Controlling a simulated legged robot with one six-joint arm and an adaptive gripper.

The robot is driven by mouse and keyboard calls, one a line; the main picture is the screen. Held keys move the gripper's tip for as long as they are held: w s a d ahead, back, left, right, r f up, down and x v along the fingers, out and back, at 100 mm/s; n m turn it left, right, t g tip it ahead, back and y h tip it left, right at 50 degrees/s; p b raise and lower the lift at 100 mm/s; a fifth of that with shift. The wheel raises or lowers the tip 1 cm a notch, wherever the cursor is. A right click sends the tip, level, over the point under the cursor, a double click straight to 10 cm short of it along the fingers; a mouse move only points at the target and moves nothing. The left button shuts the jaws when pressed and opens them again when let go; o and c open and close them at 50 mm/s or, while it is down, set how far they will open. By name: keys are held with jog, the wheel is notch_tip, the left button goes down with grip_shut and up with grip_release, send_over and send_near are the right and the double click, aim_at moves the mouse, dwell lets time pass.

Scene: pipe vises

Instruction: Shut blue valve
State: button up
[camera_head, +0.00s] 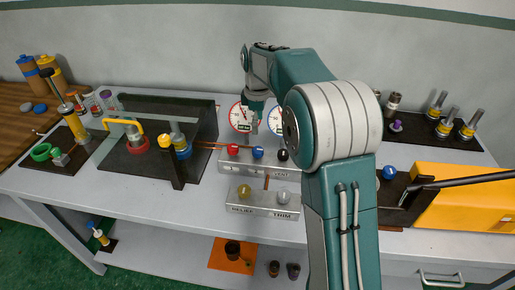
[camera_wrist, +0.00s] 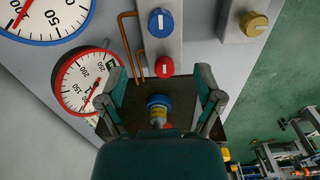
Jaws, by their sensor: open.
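A blue knob (camera_head: 257,152) sits on a grey block between a red knob (camera_head: 232,149) and a black knob (camera_head: 282,155). In the wrist view the blue knob (camera_wrist: 162,22) shows a white line on its face and lies beyond my fingertips, apart from them. The red knob (camera_wrist: 164,67) is nearer, between the fingertips in the picture. My gripper (camera_wrist: 161,80) is open, with nothing visibly held. A blue-collared cylinder (camera_wrist: 158,103) shows lower between its fingers. In the head view my gripper is mostly hidden by my arm, near the gauges.
A red-rimmed gauge (camera_head: 243,117) and a blue-rimmed gauge (camera_head: 275,120) stand behind the knobs. Copper pipes (camera_wrist: 130,45) run beside the block. A yellow-handled fixture (camera_head: 125,124) stands left, a yellow box (camera_head: 465,200) right.

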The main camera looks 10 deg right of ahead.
aim_at(257, 149)
notch_tip(257, 149, down, 10)
jog(key=shift+f, duration=0.1)
dwell(0.4)
jog(key=c, duration=1.2)
